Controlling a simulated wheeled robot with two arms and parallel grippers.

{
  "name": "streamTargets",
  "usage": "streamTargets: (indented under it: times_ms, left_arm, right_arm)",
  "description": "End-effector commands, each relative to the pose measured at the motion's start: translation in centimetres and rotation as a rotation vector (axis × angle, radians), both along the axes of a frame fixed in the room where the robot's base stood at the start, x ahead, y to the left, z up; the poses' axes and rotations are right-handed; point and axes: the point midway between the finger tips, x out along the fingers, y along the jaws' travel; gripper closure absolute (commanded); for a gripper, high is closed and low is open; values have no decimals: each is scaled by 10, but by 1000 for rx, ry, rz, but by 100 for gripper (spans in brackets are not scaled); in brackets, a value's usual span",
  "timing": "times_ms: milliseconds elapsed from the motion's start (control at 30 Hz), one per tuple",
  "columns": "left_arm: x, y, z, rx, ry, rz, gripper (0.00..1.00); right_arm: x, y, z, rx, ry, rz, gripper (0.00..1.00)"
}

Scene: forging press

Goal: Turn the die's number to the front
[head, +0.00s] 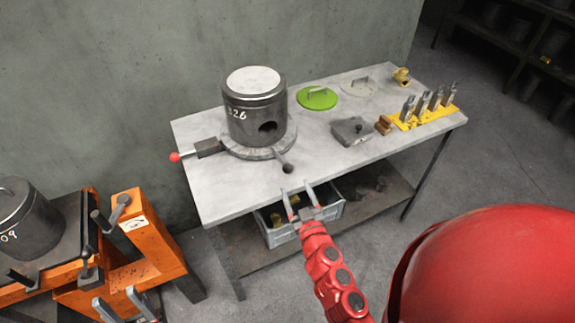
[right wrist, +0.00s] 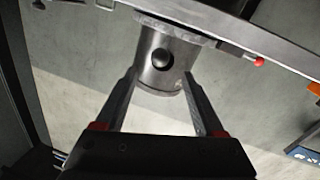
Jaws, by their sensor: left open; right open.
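The die (head: 257,112) is a dark steel cylinder with a pale top. It stands upright on a round turntable (head: 240,149) on the grey table. Its white number, partly readable as "26", is on the left of its visible side; a dark hole faces front right. A dark-knobbed handle (head: 285,163) sticks out at the turntable's front. My right gripper (head: 298,190) is open and empty at the table's front edge, short of the handle. The right wrist view shows the die (right wrist: 180,68) upside down beyond the open fingers. My left gripper (head: 117,296) is open at the lower left, away from the table.
A red-knobbed lever (head: 190,150) sits left of the turntable. A green lid (head: 317,97), a grey block (head: 352,131) and a yellow tool rack (head: 422,117) stand to the right. Another die (head: 28,225) rests on an orange stand at left. A crate (head: 327,211) is below the table.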

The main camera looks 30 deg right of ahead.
Motion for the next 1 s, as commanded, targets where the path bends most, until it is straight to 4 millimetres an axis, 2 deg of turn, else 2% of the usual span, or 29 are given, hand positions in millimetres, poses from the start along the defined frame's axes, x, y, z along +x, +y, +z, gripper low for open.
streamTargets:
  times_ms: [33,200,400,600,900,1000]
  left_arm:
    - [0,0,6,0,0,0,50]
    - [0,0,12,0,0,0,50]
    - [0,0,15,0,0,0,50]
    - [0,0,16,0,0,0,50]
    - [0,0,16,0,0,0,50]
    - [0,0,16,0,0,0,50]
  right_arm:
    - [11,-1,5,0,-4,1,29]
    - [44,-8,4,0,-4,-2,29]
    - [73,-13,2,-1,-3,0,29]
    - [87,-14,1,2,-2,0,29]
    - [89,-14,1,0,-2,0,29]
    - [88,-14,0,0,-1,1,45]
